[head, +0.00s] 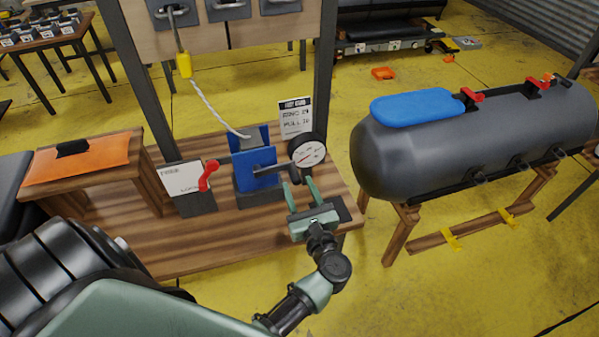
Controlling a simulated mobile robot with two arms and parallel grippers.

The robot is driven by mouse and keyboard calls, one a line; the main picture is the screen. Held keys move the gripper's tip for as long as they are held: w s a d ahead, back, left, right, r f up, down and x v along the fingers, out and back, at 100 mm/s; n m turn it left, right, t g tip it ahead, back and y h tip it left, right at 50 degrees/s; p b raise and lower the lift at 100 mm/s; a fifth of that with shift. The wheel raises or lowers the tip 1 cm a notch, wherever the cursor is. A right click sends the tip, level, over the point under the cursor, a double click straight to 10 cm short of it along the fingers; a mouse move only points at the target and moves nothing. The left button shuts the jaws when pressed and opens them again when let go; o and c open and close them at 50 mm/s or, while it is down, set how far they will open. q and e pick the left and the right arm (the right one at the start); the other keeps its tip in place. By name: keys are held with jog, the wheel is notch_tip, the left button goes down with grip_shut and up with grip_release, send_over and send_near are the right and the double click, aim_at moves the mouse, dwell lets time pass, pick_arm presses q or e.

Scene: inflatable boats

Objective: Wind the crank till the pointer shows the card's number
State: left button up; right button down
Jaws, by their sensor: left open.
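A blue winch-like box (256,172) stands on the wooden bench, with a dark crank arm (268,169) on its front. A round white gauge (307,151) with a red pointer stands just right of it; its numbers are too small to read. A white card (296,117) with a black header and handwritten lines stands behind the gauge; its writing is not clearly legible. My left gripper (300,184) is open, its fingers pointing away from me, just below the gauge and close to the crank's right end. Whether it touches the crank I cannot tell.
A white panel (182,177) with a red lever (208,175) stands left on the bench (160,239). A grey inflatable tube (400,157) on a wooden stand is at right.

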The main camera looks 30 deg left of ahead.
aim_at(297, 183)
pick_arm(q)
jog(key=x, duration=0.4)
jog(key=shift+w+a+f, duration=0.15)
jog(key=shift+w, duration=0.2)
grip_shut()
dwell(1.1)
